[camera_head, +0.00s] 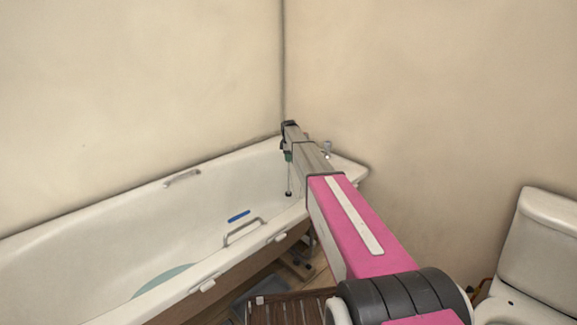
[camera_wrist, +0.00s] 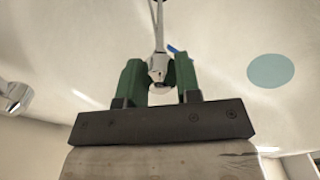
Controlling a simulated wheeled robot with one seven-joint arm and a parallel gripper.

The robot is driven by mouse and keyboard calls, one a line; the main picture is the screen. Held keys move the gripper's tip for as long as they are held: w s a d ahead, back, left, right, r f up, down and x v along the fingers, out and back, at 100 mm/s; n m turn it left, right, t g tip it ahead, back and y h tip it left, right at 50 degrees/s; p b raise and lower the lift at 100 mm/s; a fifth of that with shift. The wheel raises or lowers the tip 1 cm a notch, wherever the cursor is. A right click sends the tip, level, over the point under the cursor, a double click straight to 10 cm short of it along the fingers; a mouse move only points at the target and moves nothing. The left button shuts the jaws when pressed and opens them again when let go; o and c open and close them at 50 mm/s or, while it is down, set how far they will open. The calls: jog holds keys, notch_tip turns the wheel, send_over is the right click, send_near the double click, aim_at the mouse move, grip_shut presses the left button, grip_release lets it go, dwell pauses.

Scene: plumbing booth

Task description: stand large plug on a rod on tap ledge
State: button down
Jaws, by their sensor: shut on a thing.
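In the head view my gripper (camera_head: 288,156) is over the tap end of the bath, partly hidden by my arm. It is shut on the top of a thin metal rod that hangs down nearly upright. The dark large plug (camera_head: 289,193) is at the rod's lower end, over the inside of the bath. The wrist view shows the green fingers on both sides of the rod's shiny head (camera_wrist: 158,68); the plug end is at or beyond the top edge there. The tap ledge (camera_head: 350,170) is the bath's right end rim, partly hidden by my arm.
A chrome tap (camera_head: 327,149) stands on the ledge by the wall; a chrome fitting (camera_wrist: 15,97) shows at the wrist view's left. A blue object (camera_head: 238,216) and a teal mat (camera_head: 160,281) lie in the bath. A grab handle (camera_head: 243,231) rises near the front rim. A toilet (camera_head: 540,250) is at right.

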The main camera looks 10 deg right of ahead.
jog(key=shift+r, duration=0.35)
